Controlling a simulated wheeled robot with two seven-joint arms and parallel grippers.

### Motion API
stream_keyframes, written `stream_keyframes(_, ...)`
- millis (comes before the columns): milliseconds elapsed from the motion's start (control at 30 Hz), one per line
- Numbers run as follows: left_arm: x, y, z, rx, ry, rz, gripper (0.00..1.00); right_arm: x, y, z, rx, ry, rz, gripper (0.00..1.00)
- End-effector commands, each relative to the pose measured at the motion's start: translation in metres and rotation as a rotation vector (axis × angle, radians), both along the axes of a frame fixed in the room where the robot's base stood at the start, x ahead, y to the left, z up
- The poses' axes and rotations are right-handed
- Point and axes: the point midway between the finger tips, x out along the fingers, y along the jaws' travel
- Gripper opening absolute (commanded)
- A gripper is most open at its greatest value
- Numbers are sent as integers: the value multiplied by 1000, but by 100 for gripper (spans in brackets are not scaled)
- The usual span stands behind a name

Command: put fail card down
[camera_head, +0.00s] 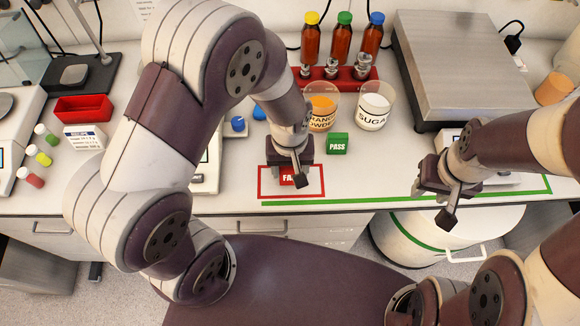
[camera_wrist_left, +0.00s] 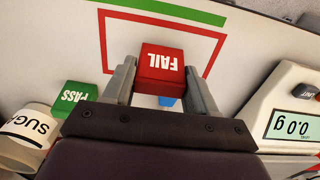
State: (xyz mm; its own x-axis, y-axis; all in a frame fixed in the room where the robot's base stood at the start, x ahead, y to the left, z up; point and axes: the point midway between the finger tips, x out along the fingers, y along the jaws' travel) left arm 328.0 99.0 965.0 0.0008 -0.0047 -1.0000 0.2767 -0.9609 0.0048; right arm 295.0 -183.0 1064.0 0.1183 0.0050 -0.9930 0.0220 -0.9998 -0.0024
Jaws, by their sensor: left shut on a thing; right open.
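The red FAIL card (camera_wrist_left: 160,62) is a small block with white lettering, between the fingers of my left gripper (camera_wrist_left: 160,85), which is shut on it. In the head view my left gripper (camera_head: 291,172) is over the red outlined rectangle (camera_head: 322,181) near the table's front edge and hides much of the card. I cannot tell whether the card touches the table. The green PASS block (camera_head: 337,144) stands just behind and right of the outline; it also shows in the left wrist view (camera_wrist_left: 76,96). My right gripper (camera_head: 450,203) is open and empty at the front right.
Beakers of orange powder (camera_head: 322,108) and sugar (camera_head: 373,108) stand behind the PASS block. A red rack (camera_head: 335,80) holds several bottles. A scale (camera_wrist_left: 296,108) is beside the left gripper. A green line (camera_head: 380,199) runs along the front edge.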

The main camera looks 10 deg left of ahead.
Motion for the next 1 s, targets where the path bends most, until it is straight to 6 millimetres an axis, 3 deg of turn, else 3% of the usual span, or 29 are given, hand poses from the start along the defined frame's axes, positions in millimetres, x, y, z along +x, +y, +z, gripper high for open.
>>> stream_keyframes(100, 0, 0, -13, 0, 0, 0, 27, 0, 0, 2, 0, 0, 0, 43)
stream_keyframes(433, 1, -1, -18, -1, -1, 0, 27, 0, 0, -1, 0, 0, 0, 43)
stream_keyframes(467, 1, -1, -18, -1, -1, 0, 60, 0, 0, -1, 0, 0, 0, 43)
stream_keyframes(533, 1, -1, -17, 0, -2, 0, 82, 0, 0, 0, 0, 0, 0, 43)
stream_keyframes(833, 1, -1, -14, 0, -2, 0, 82, 0, 0, 2, 0, 0, 0, 43)
stream_keyframes(1000, 2, -1, 13, -2, -8, 0, 82, 0, 0, 0, 0, 0, 0, 43)
